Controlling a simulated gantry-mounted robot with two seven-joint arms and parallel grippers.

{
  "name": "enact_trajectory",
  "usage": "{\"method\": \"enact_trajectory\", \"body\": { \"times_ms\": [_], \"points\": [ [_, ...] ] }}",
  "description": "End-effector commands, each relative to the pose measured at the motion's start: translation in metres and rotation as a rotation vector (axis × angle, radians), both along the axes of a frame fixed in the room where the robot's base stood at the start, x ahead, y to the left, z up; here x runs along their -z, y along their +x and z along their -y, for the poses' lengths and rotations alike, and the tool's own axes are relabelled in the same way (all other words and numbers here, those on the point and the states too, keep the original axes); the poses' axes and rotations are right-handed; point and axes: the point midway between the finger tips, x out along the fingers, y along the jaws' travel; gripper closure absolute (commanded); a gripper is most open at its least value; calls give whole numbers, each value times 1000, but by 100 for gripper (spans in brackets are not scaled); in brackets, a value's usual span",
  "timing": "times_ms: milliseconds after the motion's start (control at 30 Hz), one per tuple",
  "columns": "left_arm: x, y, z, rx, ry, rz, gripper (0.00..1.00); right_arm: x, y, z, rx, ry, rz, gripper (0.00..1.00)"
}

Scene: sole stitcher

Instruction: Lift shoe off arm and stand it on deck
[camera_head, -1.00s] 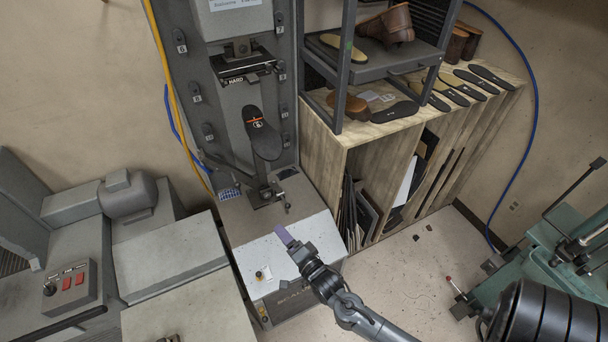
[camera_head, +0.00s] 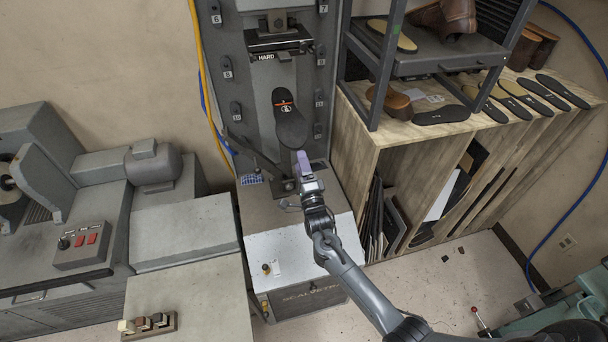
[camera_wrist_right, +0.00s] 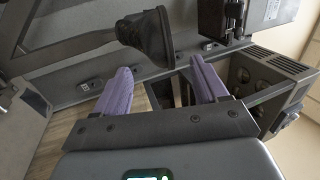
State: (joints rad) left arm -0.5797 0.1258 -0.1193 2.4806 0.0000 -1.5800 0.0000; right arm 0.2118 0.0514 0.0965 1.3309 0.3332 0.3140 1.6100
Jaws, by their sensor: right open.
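The shoe (camera_head: 290,122) shows as a dark sole with an orange stripe and a white mark. It sits sole-out on the arm of the grey stitching machine, whose metal post hides partly behind and below it. In the right wrist view a dark shoe-like form (camera_wrist_right: 147,35) lies beyond the fingers. My right gripper (camera_head: 302,160) has purple fingers and is just below and right of the shoe's lower end, apart from it as far as I can tell. Its fingers (camera_wrist_right: 161,68) are spread with nothing between them. The pale deck (camera_head: 318,240) is below the gripper. My left gripper is out of view.
A pressing head marked HARD (camera_head: 281,42) hangs above the shoe. A wooden rack (camera_head: 357,105) with soles and shoes stands close on the right. A lever (camera_head: 248,150) sticks out left of the machine arm. A yellow hose (camera_head: 203,60) runs down the machine's left side.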

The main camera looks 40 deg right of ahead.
Motion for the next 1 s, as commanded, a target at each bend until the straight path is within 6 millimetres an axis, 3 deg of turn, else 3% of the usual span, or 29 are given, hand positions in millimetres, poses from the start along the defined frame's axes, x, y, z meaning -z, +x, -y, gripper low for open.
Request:
{"method": "enact_trajectory", "body": {
  "times_ms": [500,1000],
  "points": [
    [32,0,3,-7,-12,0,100,-13,47,22,2,-1,-1,28],
    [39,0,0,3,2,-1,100,-19,58,27,1,-1,-2,28]
  ]
}}
